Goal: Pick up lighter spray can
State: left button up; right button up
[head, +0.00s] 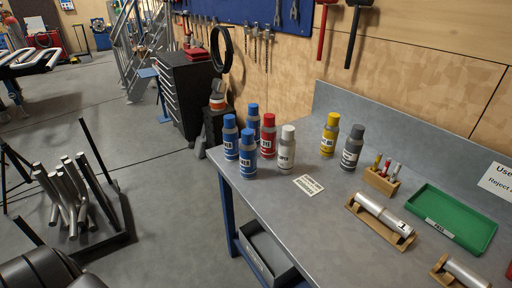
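Several spray cans stand upright on the grey workbench (305,215). Three have blue caps: one at the left (230,138), one in front (247,154) and one behind (253,118). A red can (268,136) stands beside them. A whitish can (287,150), the palest one, stands just right of the blue and red group. A yellow can (330,136) and a dark grey can (352,148) stand farther right, apart from the group. Which can is lighter in weight cannot be seen. Neither of my grippers is in view.
A small label card (309,184) lies in front of the whitish can. A wooden holder with a metal cylinder (381,214), a small tool block (381,178) and a green tray (452,217) occupy the right side. A grey bin (266,252) sits below the bench top.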

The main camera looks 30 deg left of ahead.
aim_at(247, 153)
jog(key=z, duration=2.7)
jog(key=k, duration=1.05)
jog(key=u, duration=1.75)
